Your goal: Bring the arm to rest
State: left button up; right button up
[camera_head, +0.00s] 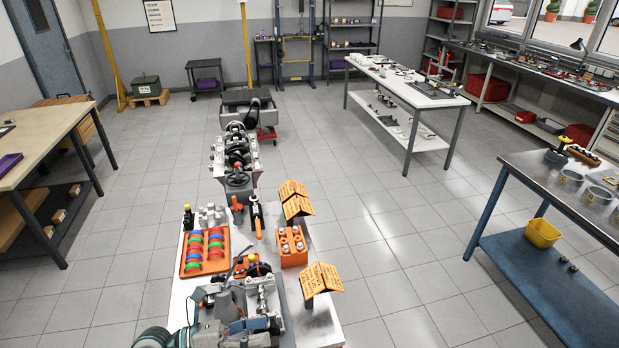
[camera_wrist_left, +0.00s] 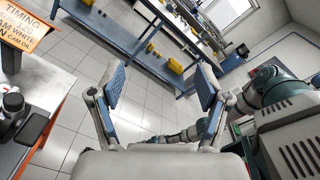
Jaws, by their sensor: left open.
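My left gripper (camera_head: 258,330) is at the bottom of the head view, low over the near end of the white workbench (camera_head: 330,333). Its arm comes in from the lower left. In the left wrist view the gripper (camera_wrist_left: 162,83) shows its two blue-padded fingers spread wide apart. Nothing is between them; bare floor and a blue table show beyond. A grey and teal arm link of mine fills the right of that view. I do not see my right gripper.
The bench holds an orange tray (camera_head: 183,267) of coloured rings, an orange block (camera_head: 281,256) and a tented orange sign (camera_head: 317,281). Metal engine parts crowd its near end beside my gripper. A blue-legged table (camera_head: 520,160) stands right. Open tiled floor (camera_head: 390,270) lies between.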

pick_arm(q)
jog(key=w+a+r+n+t+y, duration=0.1)
jog(key=w+a+n+t+y, duration=0.15)
jog(key=n+t, duration=0.7)
jog(key=w+a+r+n+t+y, duration=0.15)
jog(key=w+a+n+t, duration=0.35)
jog(key=n, duration=0.7)
jog(key=s+a+f+n+g+y, duration=0.1)
jog(key=a+f+n+y, duration=0.3)
jog(key=f+n+y, duration=0.4)
jog(key=s+a+f+n+g+y, duration=0.15)
jog(key=a+f+n+y, duration=0.25)
jog(key=f+n+y, duration=0.45)
jog(key=s+d+f+n+g+h, duration=0.25)
jog(key=s+f+g, duration=0.45)
jog(key=s+f, duration=0.35)
jog(key=s+d+f+n+g+h, duration=0.1)
jog(key=s+d+f+g, duration=0.2)
jog(key=s+f+g, duration=0.55)
notch_tip(320, 180, down, 25)
jog(key=s+t, duration=0.2)
jog(key=s+a+f+g, duration=0.1)
jog(key=s+a+f, duration=0.1)
jog(key=s+f, duration=0.7)
jog(key=s+a+f, duration=0.1)
jog(key=s+f, duration=0.8)
jog(key=shift+s+a+f+g, duration=0.15)
jog(key=shift+s+a+g, duration=0.2)
jog(key=shift+s+a, duration=0.05)
